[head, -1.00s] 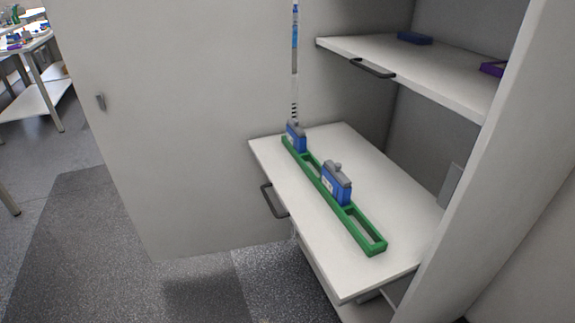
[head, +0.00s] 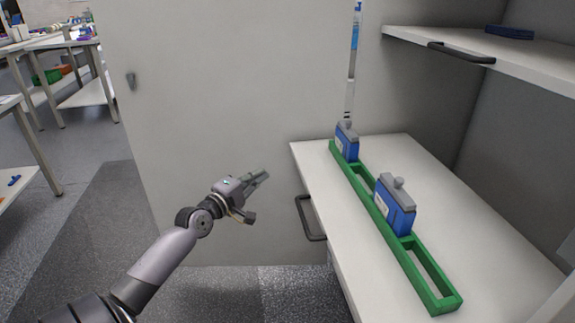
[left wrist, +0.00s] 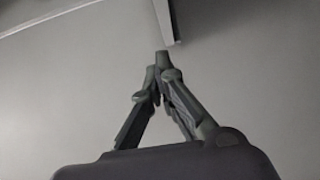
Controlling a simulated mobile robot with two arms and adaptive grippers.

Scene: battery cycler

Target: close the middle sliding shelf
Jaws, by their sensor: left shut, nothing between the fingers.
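The middle sliding shelf (head: 470,215) is a white board pulled out of the cabinet. Its black handle (head: 311,219) is on the front edge. A green rack (head: 412,262) lies along the shelf and holds two blue, grey-topped blocks (head: 394,206). My left gripper (head: 262,178) is shut and empty, to the left of the handle and apart from it, in front of the open door. In the left wrist view its fingers (left wrist: 160,65) meet, with a pale strip and grey surfaces beyond. My right gripper is not in view.
The open cabinet door (head: 210,100) stands behind my left gripper. An upper shelf (head: 510,62) with its own handle (head: 460,53) is above the middle one. Tables (head: 60,42) stand at the far left. The floor at the lower left is free.

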